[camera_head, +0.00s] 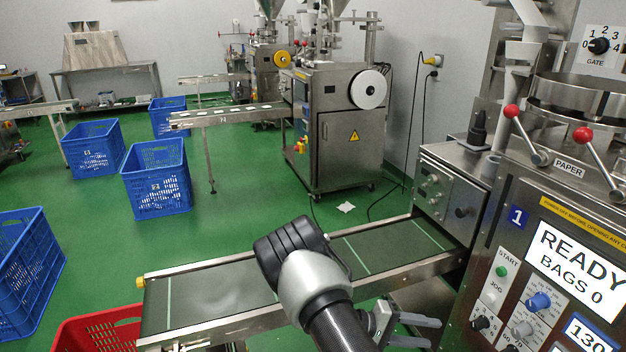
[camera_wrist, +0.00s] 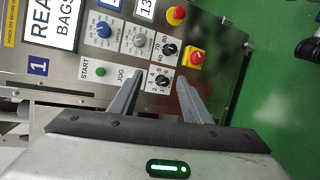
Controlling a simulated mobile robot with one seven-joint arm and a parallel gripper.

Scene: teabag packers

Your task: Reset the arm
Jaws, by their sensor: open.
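My gripper (camera_head: 415,331) is at the bottom of the head view, right of my dark arm link and in front of the machine's control panel. Its two grey fingers are spread apart with nothing between them. In the wrist view my gripper (camera_wrist: 157,86) also shows open and empty. The control panel (camera_wrist: 118,88) lies beyond the fingertips, with knobs, a green start button (camera_wrist: 100,72) and a red stop button (camera_wrist: 195,58). I cannot tell the exact gap between the fingers and the panel.
A conveyor belt (camera_head: 210,297) runs under my arm. A red crate (camera_head: 100,328) stands at the belt's left end, with blue crates (camera_head: 158,180) further left. Two levers with red knobs (camera_head: 583,134) stick out from the machine. Open green floor (camera_head: 250,210) lies behind the belt.

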